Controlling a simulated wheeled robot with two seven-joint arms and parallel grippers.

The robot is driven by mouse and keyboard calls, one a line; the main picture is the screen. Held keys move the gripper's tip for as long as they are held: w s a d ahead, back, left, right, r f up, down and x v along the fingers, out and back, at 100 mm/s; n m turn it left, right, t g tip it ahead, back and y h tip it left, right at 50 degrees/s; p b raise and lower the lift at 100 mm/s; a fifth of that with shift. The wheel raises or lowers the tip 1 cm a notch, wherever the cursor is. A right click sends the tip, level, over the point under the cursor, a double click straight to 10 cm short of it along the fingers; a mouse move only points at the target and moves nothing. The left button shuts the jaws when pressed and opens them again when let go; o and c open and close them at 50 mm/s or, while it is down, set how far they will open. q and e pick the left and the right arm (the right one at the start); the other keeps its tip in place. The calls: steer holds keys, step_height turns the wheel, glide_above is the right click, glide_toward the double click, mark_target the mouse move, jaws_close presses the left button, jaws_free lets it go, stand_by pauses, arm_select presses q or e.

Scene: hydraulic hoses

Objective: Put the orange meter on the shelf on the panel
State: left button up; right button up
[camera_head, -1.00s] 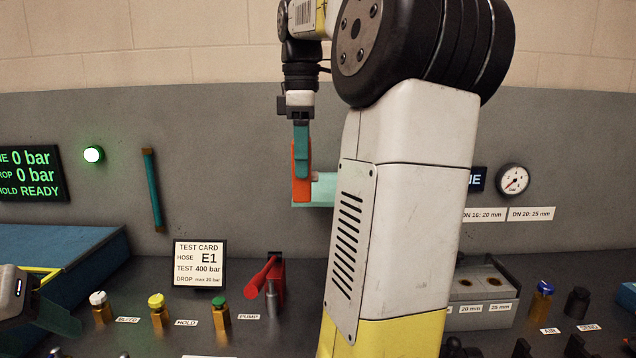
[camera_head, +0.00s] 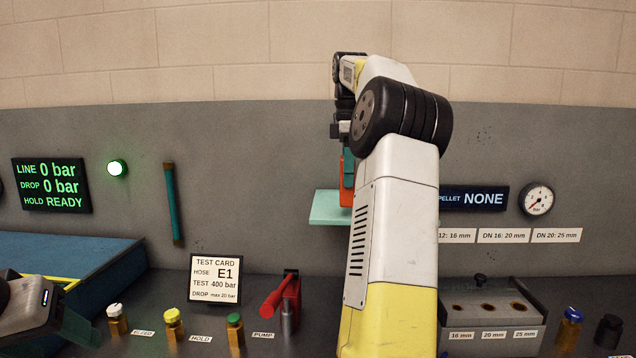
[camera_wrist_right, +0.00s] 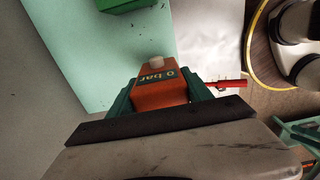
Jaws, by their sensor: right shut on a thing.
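The orange meter (camera_wrist_right: 160,92), with a "0 bar" display and a pale knob, is held between the green fingers of my right gripper (camera_wrist_right: 163,96). In the head view the meter (camera_head: 347,188) is upright, partly hidden by my right arm, in front of or over the pale green shelf (camera_head: 326,211) on the grey panel (camera_head: 265,150). The shelf also shows at upper left in the wrist view (camera_wrist_right: 88,60). I cannot tell whether the meter touches it. My left gripper (camera_head: 82,326) is at the lower left edge, partly cut off; its opening is unclear.
A red pump handle (camera_head: 275,300) and test card (camera_head: 215,278) stand below the shelf. Several colored knobs line the bench front. A teal bar (camera_head: 173,205) hangs on the panel left; a gauge (camera_head: 536,199) sits right.

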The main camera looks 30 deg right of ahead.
steer(key=shift+f, duration=1.2)
steer(key=shift+f, duration=0.15)
steer(key=o, duration=1.6)
